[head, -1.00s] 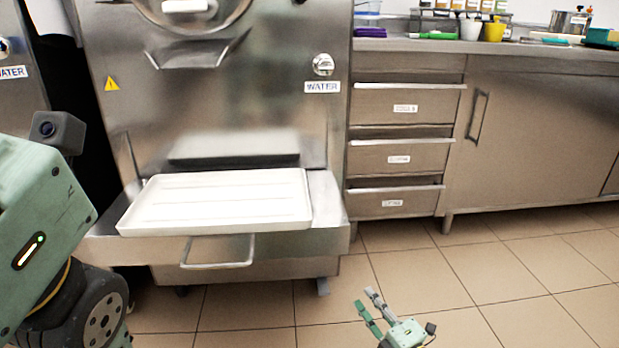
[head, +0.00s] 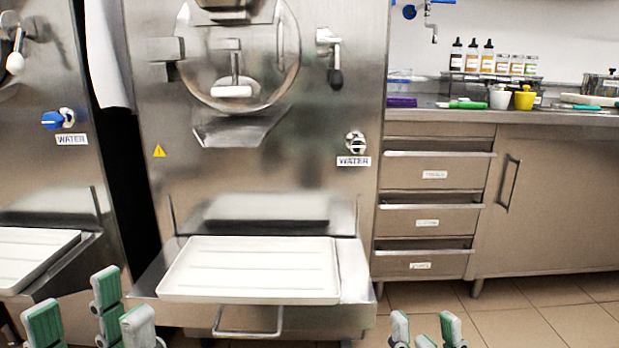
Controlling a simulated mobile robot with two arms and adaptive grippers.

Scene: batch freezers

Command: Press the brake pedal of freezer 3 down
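A steel batch freezer (head: 270,190) stands in the middle of the head view; no number shows on it, so I cannot tell if it is freezer 3. A bent metal bar (head: 248,333) sticks out low at its front, below the shelf; I cannot tell whether this is the brake pedal. The freezer's feet are below the picture. My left gripper (head: 92,312) is at the bottom left, fingers spread and empty, left of the bar. My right gripper (head: 426,328) is at the bottom, right of the bar, fingers apart and empty.
A white tray (head: 250,270) lies on the freezer's front shelf. Another freezer (head: 50,170) with its own tray (head: 28,262) stands at the left. A drawer cabinet (head: 435,190) and counter are at the right. The tiled floor (head: 545,315) is clear at the lower right.

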